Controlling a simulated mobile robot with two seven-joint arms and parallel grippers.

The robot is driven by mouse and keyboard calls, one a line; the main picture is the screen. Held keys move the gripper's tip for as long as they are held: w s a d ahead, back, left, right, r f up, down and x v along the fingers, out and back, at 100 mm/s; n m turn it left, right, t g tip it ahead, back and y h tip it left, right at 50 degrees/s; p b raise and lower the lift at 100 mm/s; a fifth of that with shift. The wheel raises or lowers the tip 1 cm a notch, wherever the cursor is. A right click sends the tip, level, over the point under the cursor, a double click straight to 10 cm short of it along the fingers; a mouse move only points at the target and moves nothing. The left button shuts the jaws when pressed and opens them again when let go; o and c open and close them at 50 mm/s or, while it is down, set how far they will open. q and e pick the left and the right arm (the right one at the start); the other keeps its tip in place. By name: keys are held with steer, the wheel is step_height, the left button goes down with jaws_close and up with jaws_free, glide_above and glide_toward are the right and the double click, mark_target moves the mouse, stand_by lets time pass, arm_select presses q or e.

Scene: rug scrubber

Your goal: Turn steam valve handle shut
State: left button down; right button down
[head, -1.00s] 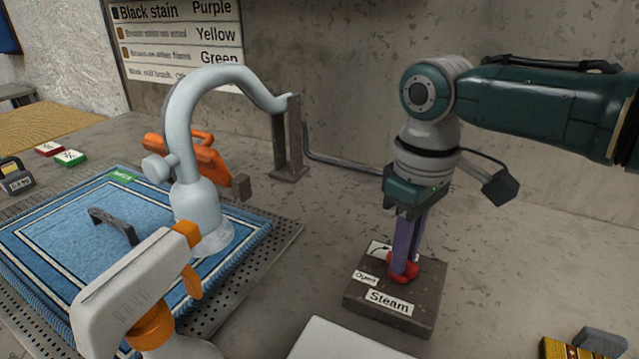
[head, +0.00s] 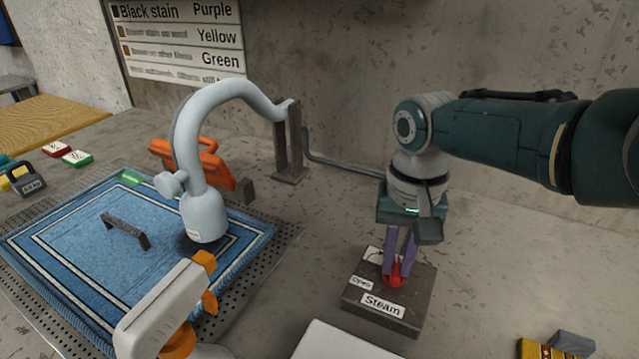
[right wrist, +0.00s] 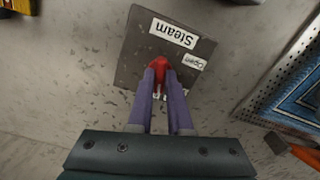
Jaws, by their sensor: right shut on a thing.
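The steam valve is a dark square block (head: 425,290) labelled Steam and Open, with a curved arrow on its top label. Its red handle (head: 394,276) sits on top. My right gripper (head: 393,272) points down with its purple fingers shut on the handle. In the right wrist view the red handle (right wrist: 160,65) shows between the fingertips (right wrist: 159,84), in front of the block (right wrist: 131,48). The fingers partly hide the handle and the arrow label. My left gripper is not in view.
A pale curved spout (head: 205,217) hangs over a blue rug (head: 90,290) on a perforated tray (head: 265,265). A white and orange tool (head: 165,310) stands in front. An orange device (head: 215,165) is behind the spout. A pipe (head: 340,165) runs along the wall.

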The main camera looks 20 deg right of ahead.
mark_target(396, 265)
steer(key=shift+m, duration=1.5)
steer(key=c, duration=0.8)
jaws_free()
steer(key=shift+c, duration=0.2)
steer(key=shift+p, duration=0.3)
step_height(396, 265, up, 10)
steer(key=p, duration=0.6)
